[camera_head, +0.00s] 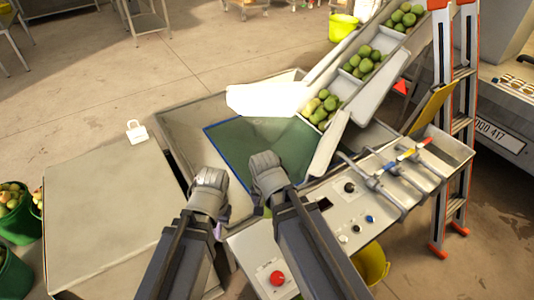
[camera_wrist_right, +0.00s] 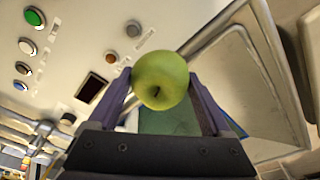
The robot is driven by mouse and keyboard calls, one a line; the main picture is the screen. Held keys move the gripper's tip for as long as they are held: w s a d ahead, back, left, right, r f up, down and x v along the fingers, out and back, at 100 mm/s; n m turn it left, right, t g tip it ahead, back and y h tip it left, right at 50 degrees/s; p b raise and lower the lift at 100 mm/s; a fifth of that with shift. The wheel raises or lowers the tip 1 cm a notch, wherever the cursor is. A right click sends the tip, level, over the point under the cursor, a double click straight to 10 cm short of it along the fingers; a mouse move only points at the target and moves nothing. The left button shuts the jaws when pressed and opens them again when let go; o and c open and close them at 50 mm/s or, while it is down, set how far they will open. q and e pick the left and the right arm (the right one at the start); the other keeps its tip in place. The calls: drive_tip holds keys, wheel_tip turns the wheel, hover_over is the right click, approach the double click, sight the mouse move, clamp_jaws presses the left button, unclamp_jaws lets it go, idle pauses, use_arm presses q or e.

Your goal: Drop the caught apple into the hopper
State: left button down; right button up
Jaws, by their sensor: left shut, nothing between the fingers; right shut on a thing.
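A green apple (camera_wrist_right: 160,80) sits between the two fingers of my right gripper (camera_wrist_right: 161,84), seen close up in the right wrist view with its dark stem dimple toward the camera. The gripper is shut on it. In the head view my right arm ends at the near side of the hopper (camera_head: 186,122), a wide metal tray with a green, blue-edged floor. The hand (camera_head: 266,174) hides most of its own fingers there. My left gripper (camera_head: 209,188) is shut and empty, left of the right one near the hopper's front edge. The hopper wall (camera_wrist_right: 236,80) also shows in the right wrist view.
A conveyor (camera_head: 357,95) with several green apples slopes up to the right from the hopper. A control panel (camera_head: 345,212) with buttons and levers lies at right, beside an orange ladder (camera_head: 464,120). A flat metal top (camera_head: 112,215) is at left, green apple buckets beyond it.

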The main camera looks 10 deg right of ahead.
drive_tip(key=w+d+f+b, duration=0.1)
drive_tip(key=w+d, duration=0.1)
drive_tip(key=w, duration=1)
drive_tip(key=w+d+f+b, duration=0.1)
drive_tip(key=w+d, duration=0.1)
drive_tip(key=w, duration=0.9)
drive_tip(key=shift+w+d+f+n, duration=0.15)
drive_tip(key=shift+w+d+n, duration=0.1)
drive_tip(key=shift+w+n, duration=0.15)
drive_tip(key=shift+s+f, duration=0.1)
wheel_tip(320, 180, down, 6)
drive_tip(key=b, duration=0.6)
drive_tip(key=o, duration=1.3)
